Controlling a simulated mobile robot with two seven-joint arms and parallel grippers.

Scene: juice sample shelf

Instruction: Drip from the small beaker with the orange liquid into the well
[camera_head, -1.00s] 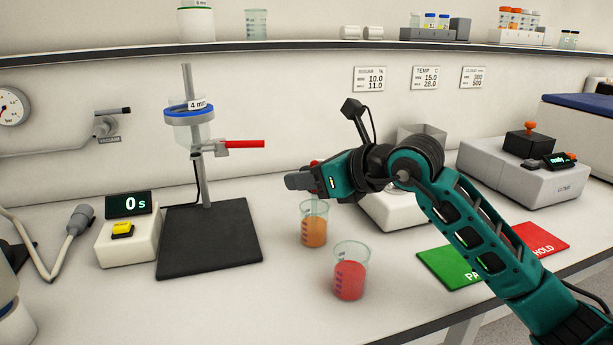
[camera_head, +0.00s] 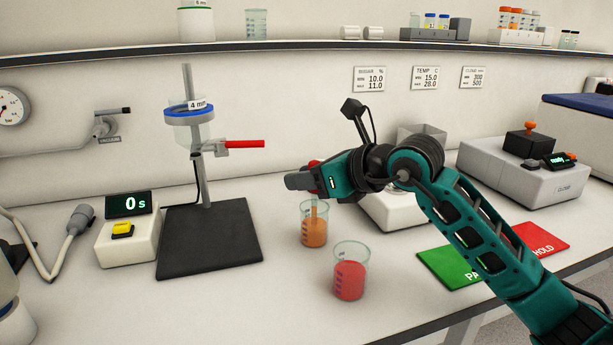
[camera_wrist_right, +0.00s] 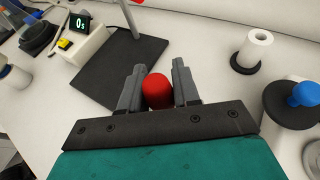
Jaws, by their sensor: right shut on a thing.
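The small beaker with orange liquid (camera_head: 313,232) stands upright on the bench, just below my right gripper (camera_head: 300,181). My right gripper is shut on the red bulb of a dropper; the bulb (camera_wrist_right: 157,92) shows between the two fingers in the right wrist view. The dropper's stem (camera_head: 314,208) points down into the orange beaker. Whether its tip touches the liquid I cannot tell. A white device (camera_head: 392,212) sits partly hidden behind my right arm. I cannot make out the well in either view. My left gripper is not in view.
A beaker of red liquid (camera_head: 350,278) stands close in front of the orange one. A stand with a dark base (camera_head: 210,240) and a timer (camera_head: 128,240) reading 0 s are on the left. Green (camera_head: 450,268) and red (camera_head: 540,238) pads lie right.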

